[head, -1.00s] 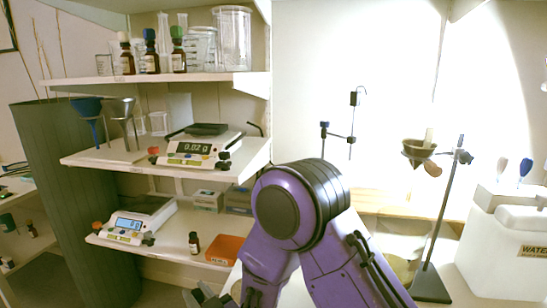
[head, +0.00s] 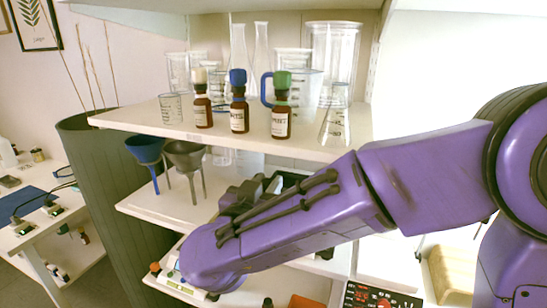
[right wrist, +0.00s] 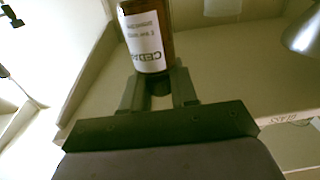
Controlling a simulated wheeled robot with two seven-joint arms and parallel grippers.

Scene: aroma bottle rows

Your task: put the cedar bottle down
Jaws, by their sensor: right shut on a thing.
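The cedar bottle (right wrist: 147,38), brown glass with a white label whose print is upside down, shows in the right wrist view. Its top edge is cut off by the frame. My right gripper (right wrist: 160,88) is shut on the bottle's near end. In the head view my purple right arm reaches in from the right across the shelves. It hides the bottle there, and I cannot make out the fingers clearly. I cannot tell from these frames whether the bottle touches a shelf. My left gripper is not in view.
Three brown bottles with a white (head: 203,101), a blue (head: 239,103) and a green cap (head: 281,108) stand on the top shelf (head: 140,116), before glassware. Blue (head: 146,150) and grey (head: 185,158) funnels stand on the middle shelf. My arm covers much of the lower shelves.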

